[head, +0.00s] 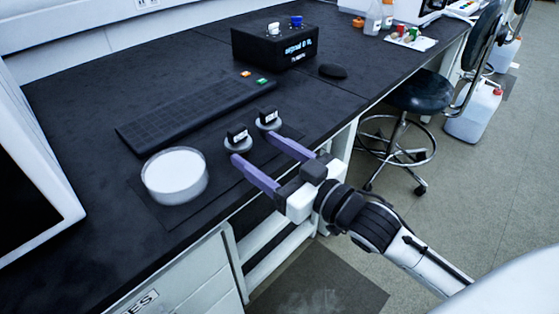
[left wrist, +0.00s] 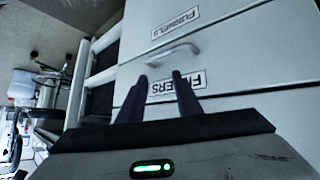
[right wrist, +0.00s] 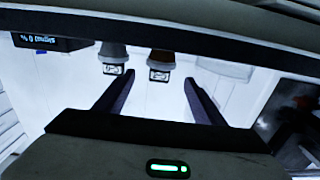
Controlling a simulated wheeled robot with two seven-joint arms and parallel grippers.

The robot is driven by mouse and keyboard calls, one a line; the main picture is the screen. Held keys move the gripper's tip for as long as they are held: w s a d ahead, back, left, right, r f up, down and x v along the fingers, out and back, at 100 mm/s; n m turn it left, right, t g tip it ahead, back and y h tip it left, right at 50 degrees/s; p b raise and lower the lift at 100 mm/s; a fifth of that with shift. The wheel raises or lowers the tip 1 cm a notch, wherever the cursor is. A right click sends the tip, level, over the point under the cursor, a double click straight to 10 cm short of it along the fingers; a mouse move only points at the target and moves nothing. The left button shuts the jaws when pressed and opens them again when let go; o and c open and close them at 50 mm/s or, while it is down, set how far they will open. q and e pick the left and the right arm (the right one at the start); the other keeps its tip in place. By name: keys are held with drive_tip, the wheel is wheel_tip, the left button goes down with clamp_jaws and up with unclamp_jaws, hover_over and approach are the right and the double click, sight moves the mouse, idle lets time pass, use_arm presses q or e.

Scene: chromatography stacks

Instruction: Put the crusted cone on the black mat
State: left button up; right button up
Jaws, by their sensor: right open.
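Two small grey round pieces with black-and-white tags, left (head: 238,145) and right (head: 268,125), stand on the bench. In the right wrist view they look like grey cone shapes, left (right wrist: 113,52) and right (right wrist: 160,58). I cannot tell which is crusted. A thin black mat (head: 222,181) lies along the bench's front edge, with a white round dish (head: 175,177) on its left part. My right gripper (head: 252,147) is open and empty, its purple fingertips just in front of the two pieces. My left gripper (left wrist: 160,76) is open and empty, facing drawers.
A long black keyboard-like panel (head: 190,112) lies behind the dish and pieces. A black box with a lit display (head: 275,47) stands farther back, near a dark oval object (head: 333,71). A stool (head: 418,92) stands right of the bench. Labelled drawers (left wrist: 225,55) face my left gripper.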

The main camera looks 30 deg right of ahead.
drive_tip(key=s+a+f+m+g+h, duration=0.1)
drive_tip(key=s+f+g, duration=0.3)
drive_tip(key=s+f, duration=0.6)
drive_tip(key=s+a+f+m+g+h, duration=0.1)
drive_tip(key=s+f+g, duration=0.3)
drive_tip(key=s+f, duration=0.5)
wheel_tip(320, 180, down, 9)
drive_tip(key=shift+s+a+h, duration=0.4)
drive_tip(key=shift+a+h, duration=0.1)
drive_tip(key=shift+a, duration=0.2)
